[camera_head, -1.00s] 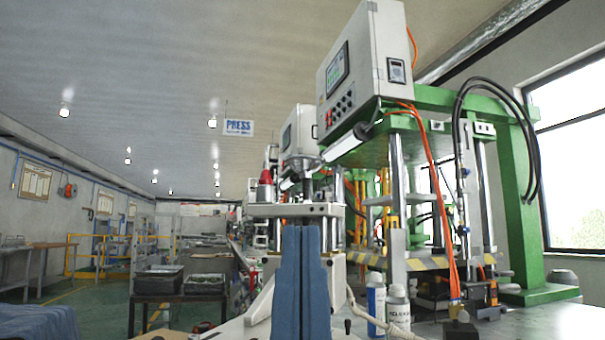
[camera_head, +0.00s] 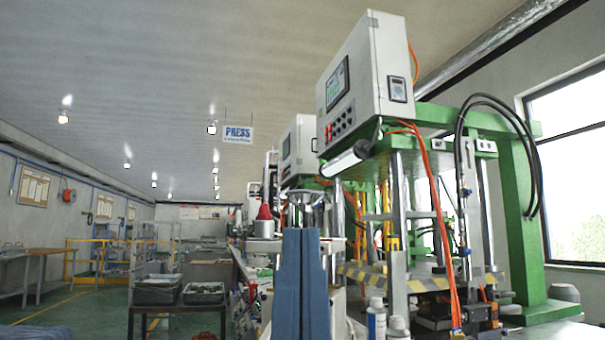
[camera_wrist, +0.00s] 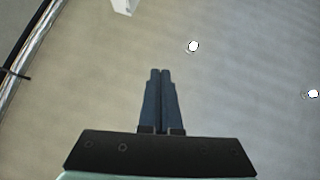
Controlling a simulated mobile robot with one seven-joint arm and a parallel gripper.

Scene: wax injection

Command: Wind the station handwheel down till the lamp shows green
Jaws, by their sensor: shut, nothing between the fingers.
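My gripper (camera_head: 305,230) points upward in the head view, its two blue fingers together with nothing between them. In the wrist view, the shut fingers (camera_wrist: 160,72) stand against bare ceiling. Behind the fingertips in the head view is a grey wheel-like part (camera_head: 302,196), possibly the station handwheel, on top of the station (camera_head: 262,246). My fingers hide part of this station, and the wheel appears apart from them in depth. A red dome (camera_head: 265,213) stands just left of the wheel; I cannot tell if it is the lamp. No green light is clear.
A green press frame (camera_head: 525,200) with a white control box (camera_head: 350,85) and orange hoses fills the right. Bottles (camera_head: 376,318) stand at its foot. Dark trays (camera_head: 158,290) sit on a stand at left. Open floor lies farther left.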

